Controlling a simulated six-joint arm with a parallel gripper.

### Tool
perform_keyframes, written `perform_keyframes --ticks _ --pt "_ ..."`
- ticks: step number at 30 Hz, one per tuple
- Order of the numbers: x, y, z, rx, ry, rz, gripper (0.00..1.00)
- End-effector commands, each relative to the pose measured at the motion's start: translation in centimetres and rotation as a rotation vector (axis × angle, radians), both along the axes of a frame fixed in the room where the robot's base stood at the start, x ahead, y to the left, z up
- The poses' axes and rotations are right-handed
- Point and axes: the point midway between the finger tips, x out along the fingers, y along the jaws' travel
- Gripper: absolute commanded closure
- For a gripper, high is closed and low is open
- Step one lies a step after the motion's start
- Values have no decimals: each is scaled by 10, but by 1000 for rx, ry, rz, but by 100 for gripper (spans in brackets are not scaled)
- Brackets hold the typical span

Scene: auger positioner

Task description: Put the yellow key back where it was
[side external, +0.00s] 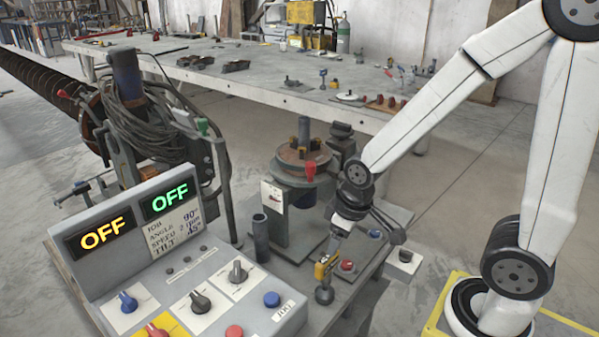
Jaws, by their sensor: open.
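A small yellow piece (320,269), which looks like the yellow key, is at the front edge of the grey work stand, just above a dark round knob-like part (324,294). My gripper (328,262) points down at this spot and is open. Its fingertips are right at the yellow piece. The fingers are small and partly merge with it, so I cannot tell whether they touch it or straddle it.
A red button (347,266) sits just right of my gripper. A dark upright tube (260,238) and a round turntable (303,160) with a red handle stand behind. The control panel (180,255), both displays reading OFF, fills the front left. A long table (270,85) crosses the back.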

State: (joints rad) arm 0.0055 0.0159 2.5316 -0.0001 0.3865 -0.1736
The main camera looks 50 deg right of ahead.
Motion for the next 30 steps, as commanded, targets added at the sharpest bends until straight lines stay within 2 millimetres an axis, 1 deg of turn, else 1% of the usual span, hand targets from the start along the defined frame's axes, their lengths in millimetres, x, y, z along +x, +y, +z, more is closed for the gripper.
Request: perform_keyframes --ticks 3,8,30 --pt "-3 1 -1 23 -16 -99 33" --pt "-4 2 -1 37 -24 -160 33" --pt "-4 2 -1 38 -24 -164 33"
